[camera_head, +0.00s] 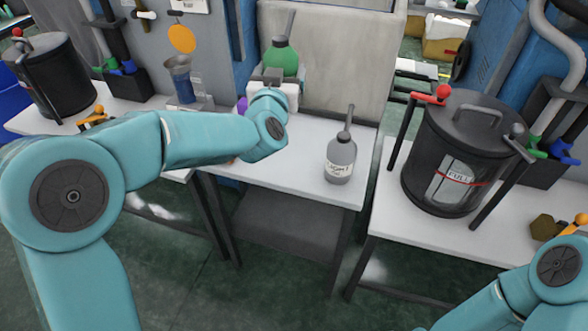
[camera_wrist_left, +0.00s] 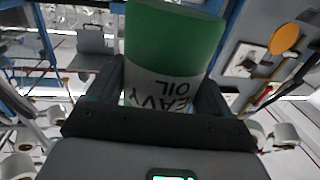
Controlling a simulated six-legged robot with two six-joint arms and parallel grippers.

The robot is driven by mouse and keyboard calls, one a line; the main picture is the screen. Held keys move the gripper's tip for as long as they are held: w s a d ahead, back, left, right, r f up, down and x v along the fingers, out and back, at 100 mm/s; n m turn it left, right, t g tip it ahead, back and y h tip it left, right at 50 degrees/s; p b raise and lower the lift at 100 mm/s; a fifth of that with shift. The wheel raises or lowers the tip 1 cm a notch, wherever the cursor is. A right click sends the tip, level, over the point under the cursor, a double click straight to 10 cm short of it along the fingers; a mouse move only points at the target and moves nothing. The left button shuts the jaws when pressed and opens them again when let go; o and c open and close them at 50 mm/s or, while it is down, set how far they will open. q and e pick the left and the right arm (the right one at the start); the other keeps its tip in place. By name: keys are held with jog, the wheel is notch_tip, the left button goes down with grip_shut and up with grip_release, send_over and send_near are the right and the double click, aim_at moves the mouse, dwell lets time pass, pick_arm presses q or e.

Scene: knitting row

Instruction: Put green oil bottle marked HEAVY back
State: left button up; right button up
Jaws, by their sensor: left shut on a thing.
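The green oil bottle (camera_head: 281,57) with a dark spout is upright above the back edge of the middle table (camera_head: 307,182). In the left wrist view the bottle (camera_wrist_left: 172,40) fills the space between the fingers, with the words HEAVY OIL on its pale label. My left gripper (camera_head: 272,80) is shut on it. The gripper hides the bottle's lower part in the head view, so I cannot tell whether its base touches anything. A grey bottle (camera_head: 341,158) marked LIGHT stands at the table's right front. My right gripper is out of view.
A beige panel (camera_head: 330,70) rises behind the middle table. A black drum (camera_head: 463,140) marked FULL stands on the right table, another drum (camera_head: 57,75) on the left. A funnel (camera_head: 181,80) and orange disc (camera_head: 181,38) are left of the bottle.

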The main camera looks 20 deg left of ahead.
pick_arm(q)
jog(key=shift+s+d+f, duration=0.1)
jog(key=shift+d, duration=0.3)
jog(key=shift+d+f+b, duration=0.1)
jog(key=shift+f+b, duration=0.1)
jog(key=shift+b, duration=0.2)
notch_tip(320, 180, down, 20)
jog(key=b, duration=0.4)
jog(key=shift+b, duration=0.3)
jog(key=shift+r, duration=0.2)
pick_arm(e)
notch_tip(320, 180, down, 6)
pick_arm(q)
jog(key=shift+f, duration=0.1)
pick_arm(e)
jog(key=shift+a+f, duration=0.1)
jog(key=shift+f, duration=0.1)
pick_arm(q)
jog(key=shift+f, duration=0.15)
jog(key=o, duration=1.2)
jog(key=shift+c, duration=0.2)
